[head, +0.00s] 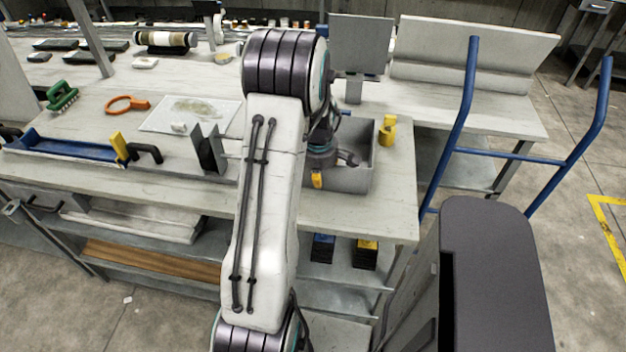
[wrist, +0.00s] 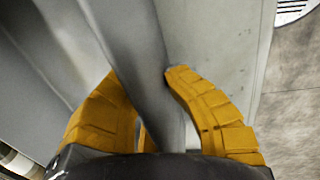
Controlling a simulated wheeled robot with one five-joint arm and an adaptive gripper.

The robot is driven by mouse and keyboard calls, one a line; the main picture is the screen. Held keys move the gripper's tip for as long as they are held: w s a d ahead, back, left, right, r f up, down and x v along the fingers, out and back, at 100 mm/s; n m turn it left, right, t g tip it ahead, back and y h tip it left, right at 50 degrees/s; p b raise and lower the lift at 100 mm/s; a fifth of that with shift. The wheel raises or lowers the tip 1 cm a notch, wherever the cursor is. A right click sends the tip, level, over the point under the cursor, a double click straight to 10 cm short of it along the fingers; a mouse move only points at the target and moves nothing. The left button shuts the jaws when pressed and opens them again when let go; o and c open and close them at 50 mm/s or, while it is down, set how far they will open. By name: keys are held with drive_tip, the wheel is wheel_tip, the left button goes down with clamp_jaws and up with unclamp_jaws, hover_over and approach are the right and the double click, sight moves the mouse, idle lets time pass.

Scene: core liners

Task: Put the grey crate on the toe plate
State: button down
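The grey crate (head: 352,181) is an open-topped box on the workbench near its front right corner. My arm hides its left part. My gripper (head: 318,178) is at the crate, with a yellow finger outside the front wall. In the wrist view, the yellow fingers of my gripper (wrist: 140,74) straddle a grey crate wall (wrist: 128,45), one on each side. The fingertips look close to the wall, but I cannot tell whether they press on it. A hand truck with blue handles (head: 510,155) stands right of the bench. Its toe plate is hidden.
A yellow bottle-like object (head: 387,130) stands right of the crate. A grey upright bracket (head: 210,150) and a blue tray (head: 70,156) are to the left on the bench (head: 398,205). Open floor (head: 575,190) lies right of the bench.

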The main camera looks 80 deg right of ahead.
drive_tip(key=shift+f, duration=0.1)
drive_tip(key=shift+s, duration=0.1)
drive_tip(key=c, duration=1.9)
unclamp_jaws()
drive_tip(key=shift+f, duration=0.15)
drive_tip(key=o, duration=0.5)
drive_tip(key=r, duration=0.5)
drive_tip(key=shift+a, duration=0.3)
drive_tip(key=shift+a+r+b, duration=0.2)
drive_tip(key=shift+r+b, duration=0.45)
drive_tip(key=shift+r, duration=0.55)
drive_tip(key=shift+a+r+b, duration=0.2)
drive_tip(key=shift+r+b, duration=0.5)
drive_tip(key=shift+r, duration=0.45)
drive_tip(key=shift+a+r+b, duration=0.2)
drive_tip(key=shift+r+b, duration=0.45)
drive_tip(key=shift+r, duration=0.55)
